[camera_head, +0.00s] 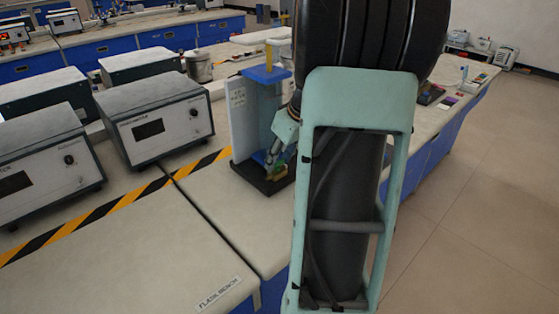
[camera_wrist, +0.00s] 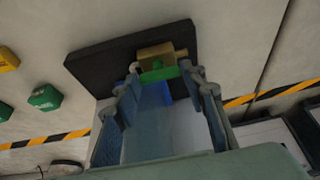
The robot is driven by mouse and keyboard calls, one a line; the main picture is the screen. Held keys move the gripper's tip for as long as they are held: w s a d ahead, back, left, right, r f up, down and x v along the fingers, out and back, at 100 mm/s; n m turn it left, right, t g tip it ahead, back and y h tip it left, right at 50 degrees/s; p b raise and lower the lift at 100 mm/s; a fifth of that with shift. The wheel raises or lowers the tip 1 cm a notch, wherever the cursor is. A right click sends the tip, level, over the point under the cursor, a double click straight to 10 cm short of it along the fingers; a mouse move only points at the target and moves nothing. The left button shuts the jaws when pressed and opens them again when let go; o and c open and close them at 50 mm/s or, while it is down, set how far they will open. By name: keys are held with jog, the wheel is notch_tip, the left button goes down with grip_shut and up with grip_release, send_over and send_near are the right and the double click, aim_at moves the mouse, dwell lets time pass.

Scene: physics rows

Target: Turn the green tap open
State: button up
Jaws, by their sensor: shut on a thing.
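The green tap (camera_wrist: 158,75) shows in the wrist view as a green handle against a brass-coloured body (camera_wrist: 156,56). It is at the black base plate (camera_wrist: 95,66) of a stand. My gripper (camera_wrist: 162,72) has one finger on each side of the green handle and is shut on it. In the head view my gripper (camera_head: 276,158) reaches down to the stand, above the black base (camera_head: 246,176). The brass piece (camera_head: 262,186) shows there low by the fingertips. My arm hides the right side of the stand.
The stand has a white back panel (camera_head: 239,118) and a blue top (camera_head: 266,74). Grey instrument boxes (camera_head: 155,118) stand to its left, behind yellow-black tape (camera_head: 130,199). The front bench top (camera_head: 150,250) is clear. Loose green (camera_wrist: 45,97) and yellow (camera_wrist: 8,60) pieces show in the wrist view.

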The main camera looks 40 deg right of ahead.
dwell(0.3)
jog(key=o, duration=1.2)
jog(key=shift+c, duration=0.2)
jog(key=shift+r, duration=0.1)
jog(key=v, duration=1.2)
